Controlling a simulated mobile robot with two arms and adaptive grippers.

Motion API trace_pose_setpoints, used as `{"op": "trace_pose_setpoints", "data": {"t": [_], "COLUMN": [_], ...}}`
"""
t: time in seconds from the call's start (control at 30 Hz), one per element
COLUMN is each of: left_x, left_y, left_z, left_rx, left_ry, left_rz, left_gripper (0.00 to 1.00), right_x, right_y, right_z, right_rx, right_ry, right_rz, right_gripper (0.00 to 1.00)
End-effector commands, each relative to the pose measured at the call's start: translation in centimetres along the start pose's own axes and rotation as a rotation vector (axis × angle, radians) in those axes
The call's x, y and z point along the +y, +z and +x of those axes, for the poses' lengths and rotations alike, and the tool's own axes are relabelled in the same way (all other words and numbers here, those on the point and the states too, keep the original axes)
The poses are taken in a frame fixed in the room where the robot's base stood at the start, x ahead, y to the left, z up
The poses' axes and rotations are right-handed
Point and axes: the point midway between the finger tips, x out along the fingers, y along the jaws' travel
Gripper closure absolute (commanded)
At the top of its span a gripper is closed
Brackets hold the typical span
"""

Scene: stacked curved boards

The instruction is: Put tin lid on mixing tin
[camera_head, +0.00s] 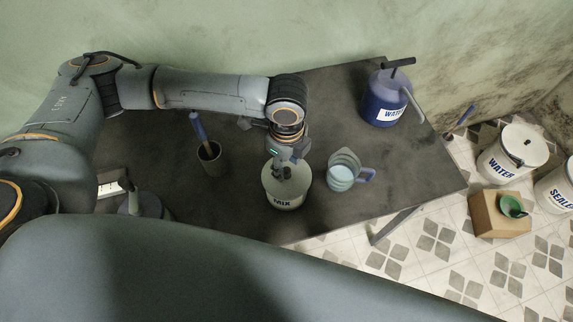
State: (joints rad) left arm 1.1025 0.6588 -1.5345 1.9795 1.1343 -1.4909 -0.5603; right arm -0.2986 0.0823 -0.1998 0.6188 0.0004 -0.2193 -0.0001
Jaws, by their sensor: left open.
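The mixing tin (287,203), marked MIX, stands upright near the front edge of the dark table. My left gripper (284,176) points down over its top, with the jaws open. The gripper covers part of the tin's top. The top looks pale and round, and I cannot tell whether that is the lid or the tin's inside. I cannot make out a separate lid elsewhere. I cannot tell whether the fingers touch the tin. My right gripper is not in view.
A measuring jug (342,175) with pale blue liquid stands close right of the tin. A cup (211,163) with a blue-handled tool stands left. A blue water jug (384,105) is at the back right. The floor holds buckets (506,160) and a box (489,222).

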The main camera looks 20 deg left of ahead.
Motion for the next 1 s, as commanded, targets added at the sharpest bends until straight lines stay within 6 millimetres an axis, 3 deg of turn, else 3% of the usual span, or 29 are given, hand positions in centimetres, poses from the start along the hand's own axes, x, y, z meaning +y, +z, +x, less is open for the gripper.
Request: {"op": "trace_pose_setpoints", "data": {"t": [0.3, 0.5, 1.0], "left_x": [-0.1, -0.1, 0.0], "left_y": [0.0, 0.0, 0.0], "left_z": [-6.8, -9.6, -10.3], "left_rx": [0.000, 0.000, -0.001], "left_ry": [-0.005, -0.002, 0.000], "left_rz": [0.002, 0.001, 0.001], "left_gripper": [0.56, 0.56, 0.56], "right_x": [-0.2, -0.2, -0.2], "right_y": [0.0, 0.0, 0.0], "right_z": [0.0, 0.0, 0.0], "right_rx": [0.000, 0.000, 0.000], "right_ry": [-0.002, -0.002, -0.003], "right_rz": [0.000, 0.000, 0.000], "right_gripper": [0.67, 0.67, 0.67]}}
